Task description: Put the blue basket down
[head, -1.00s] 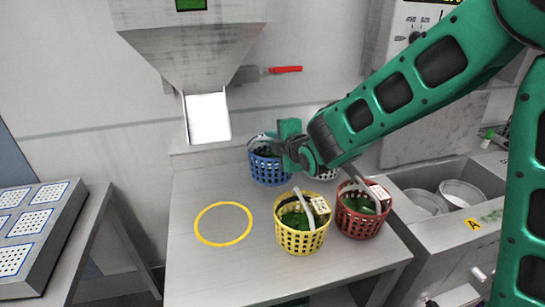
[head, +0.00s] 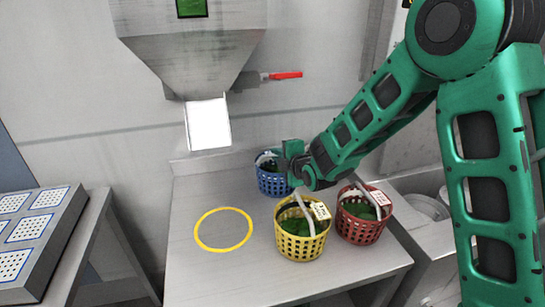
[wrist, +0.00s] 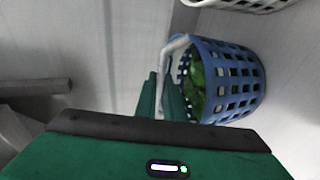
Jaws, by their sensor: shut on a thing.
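The blue basket (head: 272,182) with leafy greens in it is at the back of the steel table, left of my arm. My gripper (head: 282,160) is shut on its pale handle at the basket's right side. In the wrist view the blue basket (wrist: 228,82) hangs to the right of the fingers (wrist: 160,98), its white handle (wrist: 170,58) between them. The basket looks roughly upright in the head view. Whether its bottom touches the table cannot be told.
A yellow basket (head: 301,246) and a red basket (head: 358,228), both with greens and tags, stand in front and to the right. A yellow ring (head: 223,248) on the table (head: 200,283) is empty. A chute (head: 208,124) hangs behind.

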